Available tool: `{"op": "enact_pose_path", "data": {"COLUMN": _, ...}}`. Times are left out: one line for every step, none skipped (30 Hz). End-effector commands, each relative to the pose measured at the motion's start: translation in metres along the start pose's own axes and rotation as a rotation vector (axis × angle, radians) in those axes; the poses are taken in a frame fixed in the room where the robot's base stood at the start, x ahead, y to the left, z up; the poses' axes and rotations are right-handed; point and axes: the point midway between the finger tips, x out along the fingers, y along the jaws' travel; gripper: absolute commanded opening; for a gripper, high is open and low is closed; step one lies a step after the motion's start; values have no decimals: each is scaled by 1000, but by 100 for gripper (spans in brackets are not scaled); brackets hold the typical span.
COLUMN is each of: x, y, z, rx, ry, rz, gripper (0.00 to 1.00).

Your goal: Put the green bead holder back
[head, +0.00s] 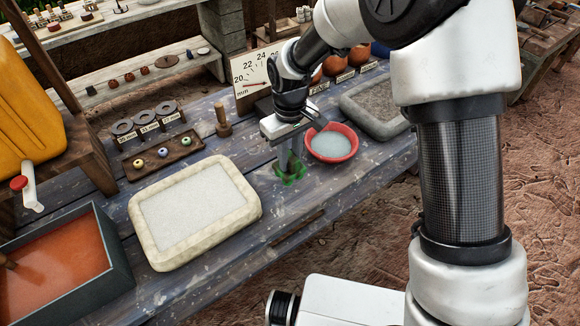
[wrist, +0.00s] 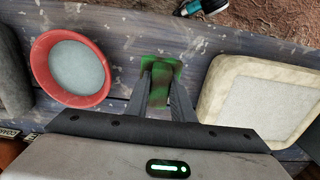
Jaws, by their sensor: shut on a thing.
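The green bead holder (head: 291,178) is a small mottled green piece near the front edge of the blue-grey table (head: 240,262). My gripper (head: 290,166) points down over it and is shut on it. In the wrist view the holder (wrist: 161,70) sits between the tips of my two fingers (wrist: 160,85). The fingers hide part of it. I cannot tell whether its underside touches the table.
A red bowl (head: 351,130) of pale liquid stands close to the right of my gripper. A cream-rimmed tray (head: 152,251) lies to the left.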

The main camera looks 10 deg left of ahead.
Motion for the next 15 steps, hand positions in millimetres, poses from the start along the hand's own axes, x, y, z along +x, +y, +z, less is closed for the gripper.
{"op": "enact_pose_path", "data": {"x": 7, "y": 0, "z": 1, "rx": 0, "ry": -3, "rz": -1, "gripper": 0}}
{"op": "enact_pose_path", "data": {"x": 11, "y": 0, "z": 1, "rx": 0, "ry": -3, "rz": -1, "gripper": 0}}
{"op": "enact_pose_path", "data": {"x": 17, "y": 0, "z": 1, "rx": 0, "ry": -4, "rz": -1, "gripper": 0}}
{"op": "enact_pose_path", "data": {"x": 22, "y": 0, "z": 1, "rx": 1, "ry": -3, "rz": -2, "gripper": 0}}
{"op": "enact_pose_path", "data": {"x": 27, "y": 0, "z": 1, "rx": 1, "ry": -3, "rz": -2, "gripper": 0}}
{"op": "enact_pose_path", "data": {"x": 30, "y": 0, "z": 1, "rx": 1, "ry": -3, "rz": -1, "gripper": 0}}
{"op": "enact_pose_path", "data": {"x": 32, "y": 0, "z": 1, "rx": 2, "ry": -2, "rz": -1, "gripper": 0}}
{"op": "enact_pose_path", "data": {"x": 33, "y": 0, "z": 0, "rx": 2, "ry": 0, "rz": 0, "gripper": 0}}
{"op": "enact_pose_path", "data": {"x": 33, "y": 0, "z": 0, "rx": 2, "ry": 1, "rz": 0, "gripper": 0}}
{"op": "enact_pose_path", "data": {"x": 33, "y": 0, "z": 0, "rx": 2, "ry": 1, "rz": 0, "gripper": 0}}
{"op": "enact_pose_path", "data": {"x": 32, "y": 0, "z": 0, "rx": 2, "ry": 1, "rz": 0, "gripper": 0}}
{"op": "enact_pose_path", "data": {"x": 32, "y": 0, "z": 0, "rx": 2, "ry": 1, "rz": 0, "gripper": 0}}
{"op": "enact_pose_path", "data": {"x": 32, "y": 0, "z": 0, "rx": 2, "ry": 1, "rz": 0, "gripper": 0}}
{"op": "enact_pose_path", "data": {"x": 33, "y": 0, "z": 0, "rx": 2, "ry": 1, "rz": 0, "gripper": 0}}
{"op": "enact_pose_path", "data": {"x": 34, "y": 0, "z": 0, "rx": 2, "ry": 0, "rz": 0, "gripper": 0}}
